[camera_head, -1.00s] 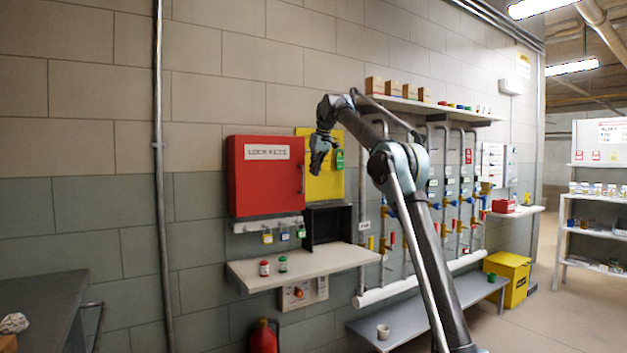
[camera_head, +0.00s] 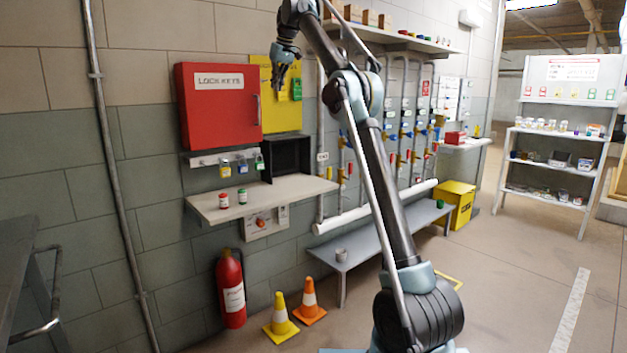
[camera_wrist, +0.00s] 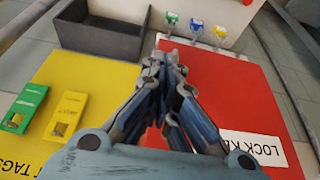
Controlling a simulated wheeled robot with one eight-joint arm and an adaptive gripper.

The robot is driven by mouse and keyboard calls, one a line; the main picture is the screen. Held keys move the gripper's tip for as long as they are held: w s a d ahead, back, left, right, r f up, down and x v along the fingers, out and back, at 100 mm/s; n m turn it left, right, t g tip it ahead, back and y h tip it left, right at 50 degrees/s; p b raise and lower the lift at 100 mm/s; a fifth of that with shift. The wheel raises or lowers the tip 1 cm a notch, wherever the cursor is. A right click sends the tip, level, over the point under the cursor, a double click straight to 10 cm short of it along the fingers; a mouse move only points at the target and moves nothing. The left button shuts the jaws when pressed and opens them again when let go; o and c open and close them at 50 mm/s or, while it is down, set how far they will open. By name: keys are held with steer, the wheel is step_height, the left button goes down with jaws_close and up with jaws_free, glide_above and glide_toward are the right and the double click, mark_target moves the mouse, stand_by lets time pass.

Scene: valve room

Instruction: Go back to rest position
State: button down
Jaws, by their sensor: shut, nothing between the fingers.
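My gripper (camera_head: 279,84) is raised on my arm, in front of the upper part of the yellow board (camera_head: 256,72), just right of the red lock-keys box (camera_head: 215,112). In the wrist view, its fingers (camera_wrist: 171,58) are closed together with nothing held. The red box (camera_wrist: 218,80) and the yellow board (camera_wrist: 105,83) show behind them, upside down. No object touches the fingertips that I can see.
Hanging padlocks (camera_head: 242,167), a dark open bin (camera_head: 290,155), a fire extinguisher (camera_head: 231,290), two cones (camera_head: 309,300) and a low bench (camera_head: 375,242) are nearby.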

steer(key=s+d+f+m, duration=0.2)
steer(key=s+d, duration=0.7)
steer(key=d, duration=0.5)
steer(key=s+d+f+m+h, duration=0.2)
steer(key=s+d+f, duration=0.85)
steer(key=s, duration=0.35)
steer(key=s+d+f+m, duration=0.1)
steer(key=s+d+f, duration=0.3)
steer(key=s+f, duration=0.6)
steer(key=s+d+f+m, duration=0.1)
steer(key=s+d+f, duration=0.3)
steer(key=s+f, duration=0.7)
steer(key=s+d+f+m, duration=0.2)
steer(key=s+d+f, duration=0.3)
steer(key=s+f, duration=0.5)
step_height(320, 180, down, 7)
steer(key=shift+s+f+g+h, duration=0.1)
steer(key=shift+s+g+h, duration=0.25)
steer(key=shift+g+h, duration=0.05)
